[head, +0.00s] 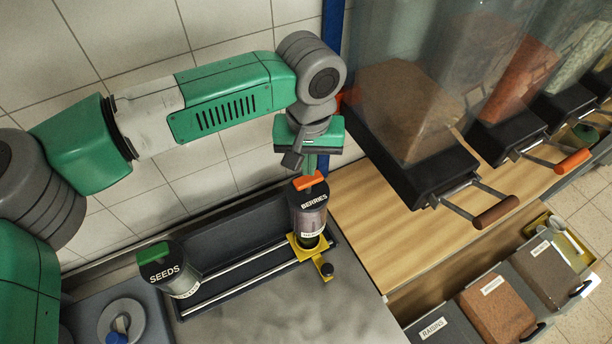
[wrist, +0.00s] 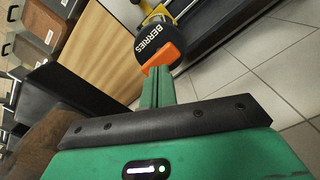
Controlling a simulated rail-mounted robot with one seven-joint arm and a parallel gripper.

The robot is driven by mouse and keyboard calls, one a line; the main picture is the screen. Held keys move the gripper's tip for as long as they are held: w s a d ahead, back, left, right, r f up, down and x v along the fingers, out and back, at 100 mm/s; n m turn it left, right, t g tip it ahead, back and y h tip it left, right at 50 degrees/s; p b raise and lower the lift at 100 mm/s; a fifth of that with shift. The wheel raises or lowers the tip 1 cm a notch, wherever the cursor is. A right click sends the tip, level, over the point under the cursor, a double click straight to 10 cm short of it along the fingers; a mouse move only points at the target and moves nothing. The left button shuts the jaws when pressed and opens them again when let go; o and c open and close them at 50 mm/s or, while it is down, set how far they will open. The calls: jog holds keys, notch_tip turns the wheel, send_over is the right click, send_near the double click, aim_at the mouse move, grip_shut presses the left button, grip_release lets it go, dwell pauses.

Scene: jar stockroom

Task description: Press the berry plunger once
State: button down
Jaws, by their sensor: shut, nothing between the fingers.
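The berries jar (head: 307,213) is a clear cylinder with a black lid marked BERRIES. It stands upright on a yellow carriage (head: 309,250) on the rails. The orange plunger handle (head: 309,181) sits on top of its lid. My gripper (head: 309,168) is shut and points down right at the orange handle, overlapping it in view. In the wrist view the shut green fingers (wrist: 161,88) end at the orange handle (wrist: 162,57). I cannot tell whether they touch it.
A seeds jar (head: 168,269) with a green handle stands at the left of the rails. Hoppers with handled drawers (head: 420,165) hang at the right over a wooden counter (head: 385,215). Labelled bins (head: 497,309) are at lower right. A grey worktop (head: 290,310) in front is clear.

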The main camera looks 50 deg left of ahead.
jog(key=shift+f+b, duration=1.5)
jog(key=shift+f, duration=0.8)
jog(key=shift+r, duration=0.15)
jog(key=shift+r+p, duration=1.4)
jog(key=shift+r, duration=0.9)
jog(key=shift+r, duration=0.1)
jog(key=shift+r+p, duration=1.25)
jog(key=shift+r, duration=0.75)
jog(key=shift+f, duration=0.1)
